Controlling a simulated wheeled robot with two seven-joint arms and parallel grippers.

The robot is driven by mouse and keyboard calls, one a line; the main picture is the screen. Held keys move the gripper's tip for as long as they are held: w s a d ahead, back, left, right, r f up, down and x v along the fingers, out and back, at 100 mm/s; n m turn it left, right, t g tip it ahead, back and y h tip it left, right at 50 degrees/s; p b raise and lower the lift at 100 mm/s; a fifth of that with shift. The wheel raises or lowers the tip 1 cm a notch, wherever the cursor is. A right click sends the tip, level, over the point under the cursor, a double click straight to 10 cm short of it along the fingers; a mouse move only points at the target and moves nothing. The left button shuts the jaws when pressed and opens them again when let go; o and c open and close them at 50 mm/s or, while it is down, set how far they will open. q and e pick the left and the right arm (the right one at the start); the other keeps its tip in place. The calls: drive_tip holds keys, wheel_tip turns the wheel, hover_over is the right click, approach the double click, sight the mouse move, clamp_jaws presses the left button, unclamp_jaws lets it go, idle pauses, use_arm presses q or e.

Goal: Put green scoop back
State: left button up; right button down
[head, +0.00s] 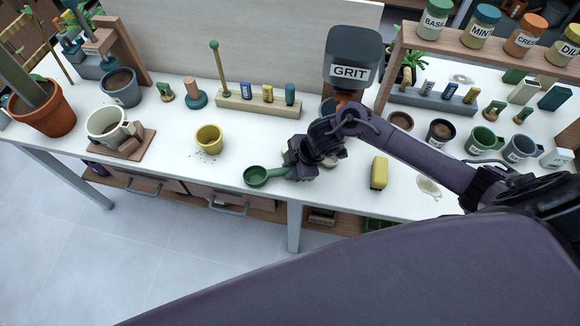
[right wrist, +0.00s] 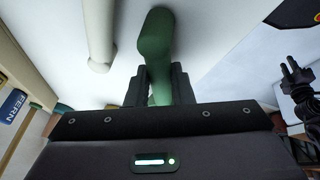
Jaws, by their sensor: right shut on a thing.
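The green scoop (head: 256,176) shows in the head view at the front edge of the white table, its round bowl to the left. My right gripper (head: 288,172) is shut on its handle from the right. In the right wrist view the green scoop (right wrist: 156,40) rises between the two dark fingers of my right gripper (right wrist: 160,88). I cannot tell whether the bowl touches the table. My left gripper is not in view.
A yellow pot (head: 209,139) with spilled soil stands left of the scoop. Behind are a wooden block rack (head: 232,101) and the GRIT container (head: 352,60). A yellow block (head: 379,173) lies to the right. Cups and a shelf (head: 480,50) fill the right side.

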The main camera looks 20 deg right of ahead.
drive_tip(key=shift+f, duration=0.2)
drive_tip(key=c, duration=1.3)
unclamp_jaws()
drive_tip(key=shift+r, duration=0.1)
drive_tip(key=shift+o, duration=0.2)
drive_tip(key=shift+r, duration=0.2)
drive_tip(key=v, duration=1.2)
drive_tip(key=shift+f, duration=0.1)
